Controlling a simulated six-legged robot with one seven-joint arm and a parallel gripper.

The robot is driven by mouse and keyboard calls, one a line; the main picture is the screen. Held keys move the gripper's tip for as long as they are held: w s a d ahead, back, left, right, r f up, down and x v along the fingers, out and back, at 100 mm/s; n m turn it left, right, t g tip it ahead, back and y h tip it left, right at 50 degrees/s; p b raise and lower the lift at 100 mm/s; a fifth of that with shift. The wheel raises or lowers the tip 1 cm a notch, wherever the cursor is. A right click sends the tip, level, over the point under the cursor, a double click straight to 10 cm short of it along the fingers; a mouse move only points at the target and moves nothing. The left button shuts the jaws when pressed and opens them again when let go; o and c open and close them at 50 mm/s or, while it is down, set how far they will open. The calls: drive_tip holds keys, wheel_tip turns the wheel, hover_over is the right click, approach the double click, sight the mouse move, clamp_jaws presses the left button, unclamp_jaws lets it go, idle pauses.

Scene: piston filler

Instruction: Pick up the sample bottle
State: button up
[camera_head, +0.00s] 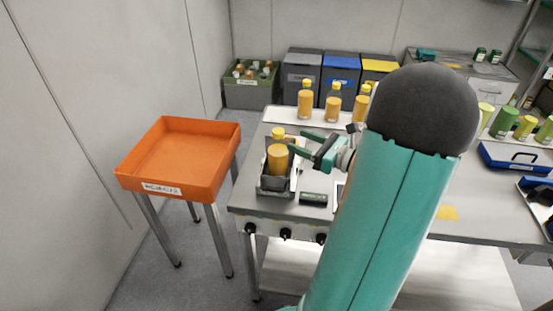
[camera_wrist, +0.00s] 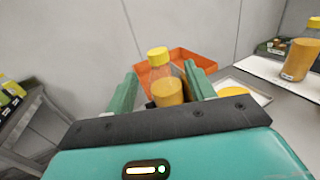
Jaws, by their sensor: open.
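The sample bottle (camera_head: 277,158), filled with orange-yellow liquid and with a yellow cap, stands upright in a dark holder (camera_head: 268,184) on the near left part of the metal table. My gripper (camera_head: 298,143) is open just to the right of the bottle, with its green fingers pointing left at it. In the wrist view the bottle (camera_wrist: 164,78) shows upright between the two open fingers (camera_wrist: 162,88). I cannot tell whether the fingers touch it. Its lower part is hidden by the gripper body there.
An orange tray (camera_head: 214,168) on legs stands left of the table. Several similar filled bottles (camera_head: 333,104) stand on a white strip behind. A small dark device (camera_head: 313,199) lies right of the holder.

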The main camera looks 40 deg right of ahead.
sight(283, 135)
drive_tip(key=x, duration=0.8)
drive_tip(key=shift+a, duration=0.15)
clamp_jaws()
